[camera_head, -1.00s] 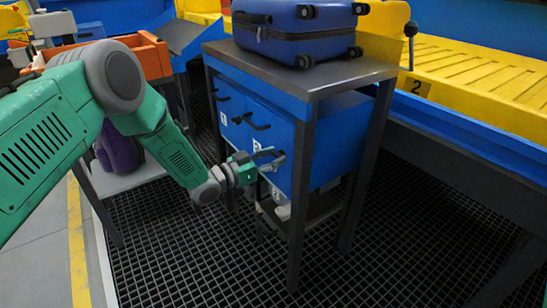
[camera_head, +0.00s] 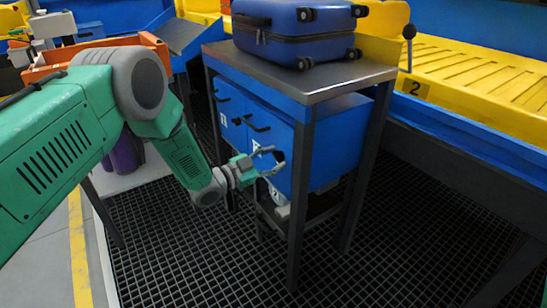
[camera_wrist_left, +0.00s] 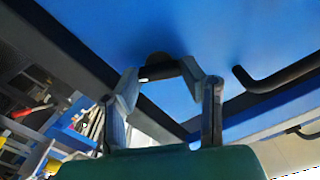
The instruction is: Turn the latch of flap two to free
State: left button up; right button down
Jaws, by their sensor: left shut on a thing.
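The blue cabinet (camera_head: 340,140) has fronts with black handles and white number labels. The label beside my left gripper (camera_head: 270,162) appears to read 2, but is small. A black handle (camera_wrist_left: 280,76) lies to the right of the latch. My right gripper is not in view.
A blue suitcase (camera_head: 295,35) lies on the cabinet's grey top (camera_head: 340,78). An orange tray (camera_head: 150,42) is at the left. Dark grating covers the floor.

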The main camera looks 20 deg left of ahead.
pick_arm(q)
jog(key=m, duration=0.6)
jog(key=shift+d+m+p, duration=0.15)
jog(key=shift+m+p, duration=0.15)
jog(key=shift+p, duration=0.05)
jog(key=m, duration=0.6)
jog(key=shift+s+f, duration=0.15)
jog(key=shift+f, duration=0.15)
jog(key=o, duration=1.1)
jog(key=shift+f, duration=0.1)
jog(key=shift+o, duration=0.2)
